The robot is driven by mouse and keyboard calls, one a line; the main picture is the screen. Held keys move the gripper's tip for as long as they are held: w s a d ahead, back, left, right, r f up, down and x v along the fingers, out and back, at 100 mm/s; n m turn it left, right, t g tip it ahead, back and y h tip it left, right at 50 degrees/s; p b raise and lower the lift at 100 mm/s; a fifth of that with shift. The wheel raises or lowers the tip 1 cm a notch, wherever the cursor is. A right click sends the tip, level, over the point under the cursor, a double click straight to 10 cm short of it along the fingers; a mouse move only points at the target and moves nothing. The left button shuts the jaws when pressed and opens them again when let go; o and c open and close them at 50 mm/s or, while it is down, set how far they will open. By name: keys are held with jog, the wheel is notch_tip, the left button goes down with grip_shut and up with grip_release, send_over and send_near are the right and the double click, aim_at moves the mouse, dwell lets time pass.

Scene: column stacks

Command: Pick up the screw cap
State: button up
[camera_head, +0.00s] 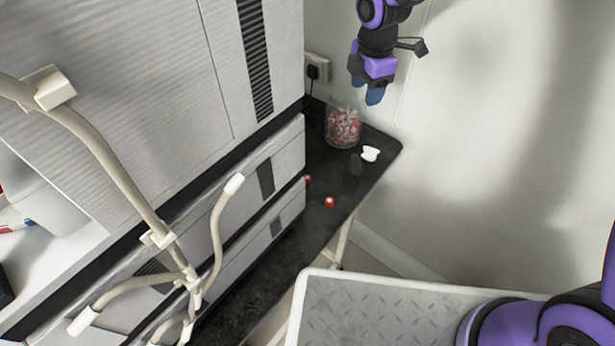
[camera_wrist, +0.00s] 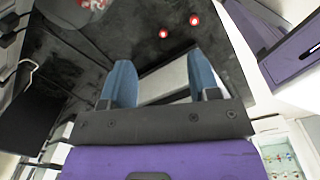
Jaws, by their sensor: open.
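No thing is clear enough to name surely as the screw cap. Two small round red pieces with pale centres lie on the black tabletop (camera_head: 300,236): a nearer red piece (camera_head: 329,202) and another red piece (camera_head: 308,180) by the drawer stack. Two red pieces also show in the wrist view, a right one (camera_wrist: 194,20) and a left one (camera_wrist: 164,34), ahead of the fingers. A small white object (camera_head: 370,153) lies near the table's right edge. My gripper (camera_head: 367,92) is open and empty, pointing down above the table's back end; its blue fingers stand apart in the wrist view (camera_wrist: 161,62).
A clear jar (camera_head: 343,127) of red and white pieces stands at the table's back, with a small see-through object (camera_head: 355,163) in front. Grey drawers (camera_head: 255,185) border the table's left. A pale pipe frame (camera_head: 130,190) stands in the left foreground. A socket (camera_head: 317,70) is on the wall.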

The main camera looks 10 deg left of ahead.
jog(key=a+f+n+g, duration=0.1)
jog(key=a+f+n, duration=0.5)
jog(key=f, duration=0.5)
jog(key=n+g, duration=0.1)
jog(key=n, duration=0.1)
send_over(308, 177)
notch_tip(308, 177, down, 13)
jog(key=shift+s+r, duration=0.1)
jog(key=shift+f, duration=2.95)
jog(key=shift+c, duration=0.5)
jog(key=c, duration=0.9)
